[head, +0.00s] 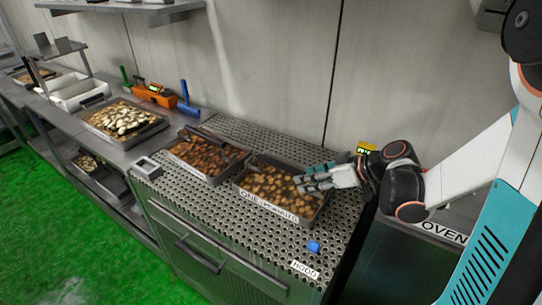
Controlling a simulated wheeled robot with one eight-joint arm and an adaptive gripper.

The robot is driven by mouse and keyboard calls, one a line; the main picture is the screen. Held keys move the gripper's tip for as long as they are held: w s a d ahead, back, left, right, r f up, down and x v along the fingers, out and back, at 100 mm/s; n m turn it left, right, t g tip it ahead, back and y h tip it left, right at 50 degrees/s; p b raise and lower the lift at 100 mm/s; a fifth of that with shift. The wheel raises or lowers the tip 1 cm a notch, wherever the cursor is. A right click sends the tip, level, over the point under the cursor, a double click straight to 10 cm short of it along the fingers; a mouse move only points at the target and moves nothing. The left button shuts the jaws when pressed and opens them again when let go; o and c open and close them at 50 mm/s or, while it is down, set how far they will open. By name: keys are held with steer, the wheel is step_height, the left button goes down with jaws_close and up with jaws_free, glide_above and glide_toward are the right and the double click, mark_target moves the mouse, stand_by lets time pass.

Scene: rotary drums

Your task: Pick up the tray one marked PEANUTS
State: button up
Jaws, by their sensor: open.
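The tray marked ONE PEANUTS (268,212) stands on the perforated metal counter, filled with brown pieces. Its white label is on the near wall. My gripper (303,184) is open at the tray's right side, with its fingers over the right part of the tray. I cannot tell whether the fingers touch the rim. The gripper hides part of the right and far rim.
A second tray (204,178) of brown pieces stands close on the left. The perforated counter (240,262) is clear in front, apart from a small blue object (313,247). The wall rises close behind. A tray of pale pieces (124,140) stands farther left.

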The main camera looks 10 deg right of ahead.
steer(key=n+t+y, duration=0.2)
glide_toward(289, 168)
steer(key=v, duration=0.3)
steer(key=b+x, duration=0.2)
steer(key=x, duration=0.6)
steer(key=shift+w+d+f, duration=0.1)
steer(key=shift+w, duration=0.15)
steer(key=b+x, duration=0.1)
steer(key=x, duration=0.1)
steer(key=b+x, duration=0.1)
steer(key=x, duration=0.2)
steer(key=shift+w+f, duration=0.1)
steer(key=shift+f, duration=0.2)
steer(key=shift+r, duration=0.1)
jaws_close()
